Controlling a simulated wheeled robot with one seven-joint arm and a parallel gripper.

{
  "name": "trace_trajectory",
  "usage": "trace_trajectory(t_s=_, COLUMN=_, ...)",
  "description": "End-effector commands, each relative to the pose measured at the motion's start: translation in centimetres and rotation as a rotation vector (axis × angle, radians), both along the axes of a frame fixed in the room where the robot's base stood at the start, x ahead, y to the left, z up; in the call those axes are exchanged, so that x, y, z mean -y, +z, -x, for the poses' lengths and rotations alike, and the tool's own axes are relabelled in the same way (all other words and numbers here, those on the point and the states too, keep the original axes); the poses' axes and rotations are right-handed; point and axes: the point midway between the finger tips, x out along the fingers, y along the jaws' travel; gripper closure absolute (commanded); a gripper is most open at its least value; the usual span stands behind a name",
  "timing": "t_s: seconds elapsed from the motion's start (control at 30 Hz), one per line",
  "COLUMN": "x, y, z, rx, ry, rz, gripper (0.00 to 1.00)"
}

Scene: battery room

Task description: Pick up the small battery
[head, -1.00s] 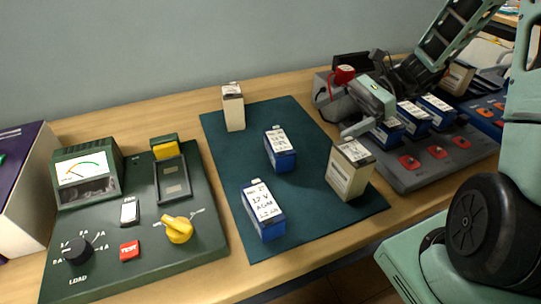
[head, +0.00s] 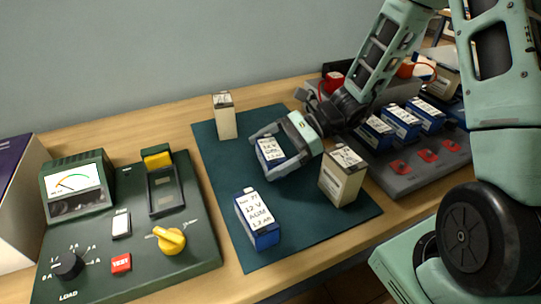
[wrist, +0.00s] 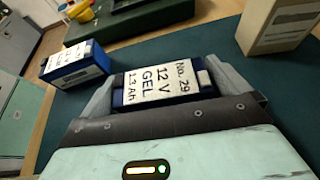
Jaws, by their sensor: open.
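The small blue battery (head: 268,152) stands on the dark green mat (head: 222,178), its white top label reading 12 V GEL in the wrist view (wrist: 160,82). My gripper (head: 266,155) is open, with one finger on each side of this battery; in the wrist view the fingers (wrist: 165,85) flank it. I cannot tell whether either finger touches it. The gripper hides part of the battery's sides.
A larger blue battery (head: 258,220) stands in front on the mat, a cream battery (head: 342,178) close right of the gripper, another cream one (head: 225,118) behind left. The tester panel (head: 130,245) lies left. A grey rack (head: 398,172) with blue batteries is right.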

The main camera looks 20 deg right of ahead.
Motion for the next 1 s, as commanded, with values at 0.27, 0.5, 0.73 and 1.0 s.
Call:
trace_trajectory(t_s=0.27, x=-1.4, y=-0.7, z=-0.1, rx=-0.001, ry=-0.001, rz=0.000, gripper=0.00)
trace_trajectory(t_s=0.5, x=-1.4, y=-0.6, z=-0.1, rx=0.000, ry=-0.001, rz=0.000, gripper=0.33)
trace_trajectory(t_s=0.73, x=-1.4, y=-0.5, z=-0.1, rx=0.001, ry=-0.001, rz=-0.001, gripper=0.54)
trace_trajectory(t_s=1.0, x=-1.4, y=1.6, z=-0.2, rx=0.007, ry=0.001, rz=0.001, gripper=0.54)
